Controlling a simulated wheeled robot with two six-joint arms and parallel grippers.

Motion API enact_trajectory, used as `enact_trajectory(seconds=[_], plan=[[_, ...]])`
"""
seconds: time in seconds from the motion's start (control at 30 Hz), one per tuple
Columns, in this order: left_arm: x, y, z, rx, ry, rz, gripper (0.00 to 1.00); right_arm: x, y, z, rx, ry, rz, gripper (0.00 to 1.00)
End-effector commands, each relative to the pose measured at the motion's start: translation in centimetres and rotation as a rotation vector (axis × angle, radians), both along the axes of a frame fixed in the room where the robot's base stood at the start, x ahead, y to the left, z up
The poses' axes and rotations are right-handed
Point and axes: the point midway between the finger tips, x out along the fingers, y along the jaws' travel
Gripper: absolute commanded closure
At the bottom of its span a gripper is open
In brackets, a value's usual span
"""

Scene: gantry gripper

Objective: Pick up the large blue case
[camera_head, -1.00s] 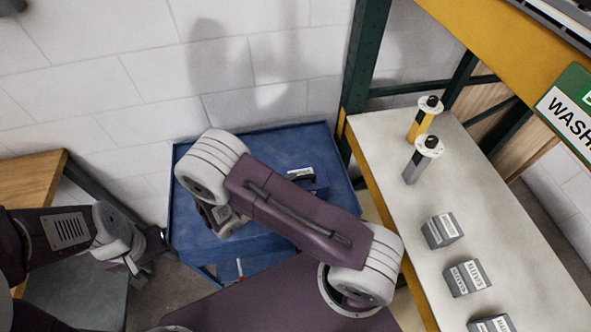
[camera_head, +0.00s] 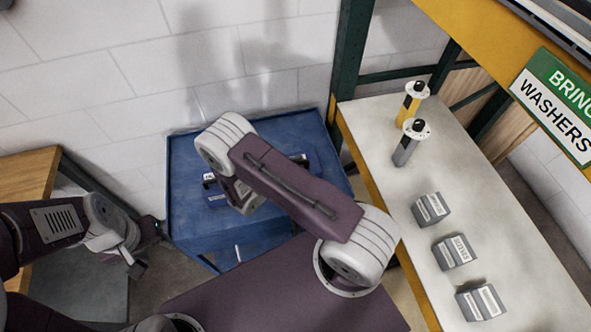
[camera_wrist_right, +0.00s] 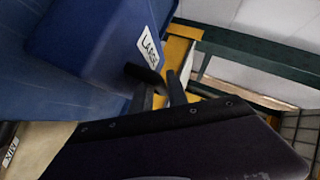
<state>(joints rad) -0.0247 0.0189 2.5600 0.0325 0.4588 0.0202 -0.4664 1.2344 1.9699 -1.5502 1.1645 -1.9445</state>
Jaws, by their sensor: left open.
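A large blue case (camera_wrist_right: 105,38) with a white label reading LARGE fills the upper left of the right wrist view. My right gripper (camera_wrist_right: 160,88) shows there as dark fingers close to the labelled side; contact and how far they are apart cannot be told. In the head view, my right arm hangs over the blue cart and hides its own fingers. Part of a blue item with a white label (camera_head: 214,198) shows left of the right wrist; whether it is the large case is unclear. My left gripper (camera_head: 148,250) is open and empty beside the cart's left side.
The blue cart top (camera_head: 185,150) stands against the white wall. A dark item (camera_head: 301,160) lies partly hidden on it. On the right, a pale bench (camera_head: 375,115) holds several grey boxes and two knobbed cylinders. A wooden table (camera_head: 30,170) is at the left.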

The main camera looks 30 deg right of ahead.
Motion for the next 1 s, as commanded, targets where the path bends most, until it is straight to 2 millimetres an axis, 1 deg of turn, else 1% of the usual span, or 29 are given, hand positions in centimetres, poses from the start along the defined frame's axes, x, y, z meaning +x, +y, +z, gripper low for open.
enact_trajectory(seconds=[0.17,0.23,0.27,1.0], plan=[[0.00,0.00,-0.04,0.000,0.000,0.000,0.51,0.04,0.00,-0.05,0.000,-0.001,0.001,0.80],[-0.01,0.00,-0.04,0.000,0.000,0.000,0.51,0.04,0.00,-0.04,0.000,-0.001,0.001,0.97],[-0.01,0.00,-0.04,0.000,0.000,0.000,0.51,0.04,0.00,-0.05,0.001,0.000,0.001,1.00],[0.00,0.00,-0.03,0.000,0.000,0.000,0.51,0.04,0.02,-0.01,0.000,-0.001,0.001,1.00]])
